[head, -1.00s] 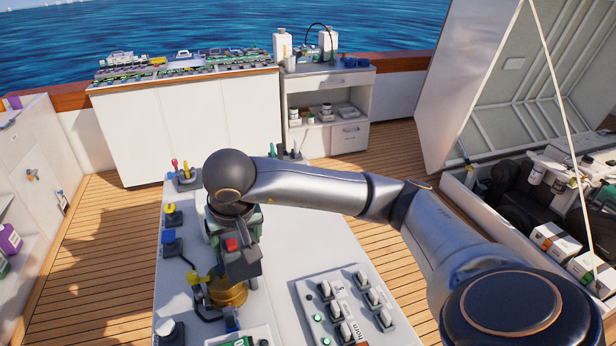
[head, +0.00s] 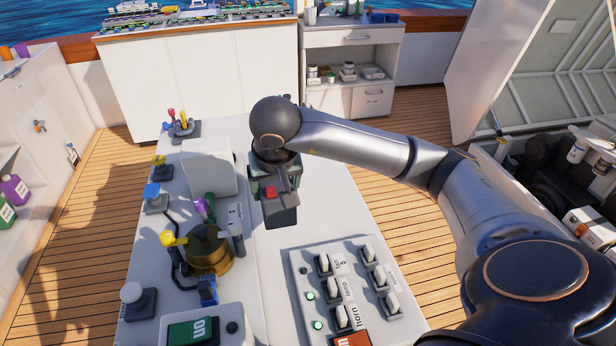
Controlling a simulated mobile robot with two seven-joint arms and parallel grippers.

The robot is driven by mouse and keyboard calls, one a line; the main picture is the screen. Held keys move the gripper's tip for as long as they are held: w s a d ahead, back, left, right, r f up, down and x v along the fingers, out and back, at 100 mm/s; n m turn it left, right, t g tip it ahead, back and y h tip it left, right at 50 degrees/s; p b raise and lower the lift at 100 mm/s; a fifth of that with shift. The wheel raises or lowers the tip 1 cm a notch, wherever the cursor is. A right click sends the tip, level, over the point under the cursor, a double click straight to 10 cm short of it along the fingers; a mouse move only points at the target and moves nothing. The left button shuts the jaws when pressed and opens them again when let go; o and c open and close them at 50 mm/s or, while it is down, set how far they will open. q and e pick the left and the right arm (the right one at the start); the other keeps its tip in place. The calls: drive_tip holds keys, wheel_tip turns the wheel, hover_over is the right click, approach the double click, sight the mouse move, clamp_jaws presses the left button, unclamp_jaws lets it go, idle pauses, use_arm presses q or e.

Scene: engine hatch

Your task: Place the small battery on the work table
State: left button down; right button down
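My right gripper (head: 277,180) hangs over the pale table in the middle of the head view, pointing down. A dark block with a red patch on top (head: 280,208), apparently the small battery, is at its fingers and looks held. The fingers are partly hidden by my wrist and the block. The pale table top (head: 330,215) lies below and right of the block; I cannot tell whether the block touches it. My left gripper is not in view.
A switch panel (head: 345,290) stands in front, right of a brass-based yellow lever (head: 208,250). Several small levers line the table's left side. A white upright box (head: 208,167) is left of my gripper. An open hatch (head: 555,160) is at the right. The table right of the block is clear.

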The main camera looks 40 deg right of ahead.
drive_tip(key=w+d+f, duration=0.2)
drive_tip(key=d+f, duration=0.1)
drive_tip(key=d, duration=0.1)
drive_tip(key=w+d+f, duration=0.5)
drive_tip(key=d+f, duration=0.1)
drive_tip(key=d, duration=0.1)
drive_tip(key=shift+w+d+f, duration=0.25)
drive_tip(key=shift+d+f, duration=0.05)
drive_tip(key=shift+f, duration=0.05)
drive_tip(key=shift+d+f, duration=0.1)
drive_tip(key=shift+f, duration=1.5)
unclamp_jaws()
drive_tip(key=shift+f, duration=0.2)
drive_tip(key=v, duration=1.2)
drive_tip(key=shift+p, duration=0.45)
drive_tip(key=shift+s+r, duration=0.1)
drive_tip(key=shift+r, duration=0.05)
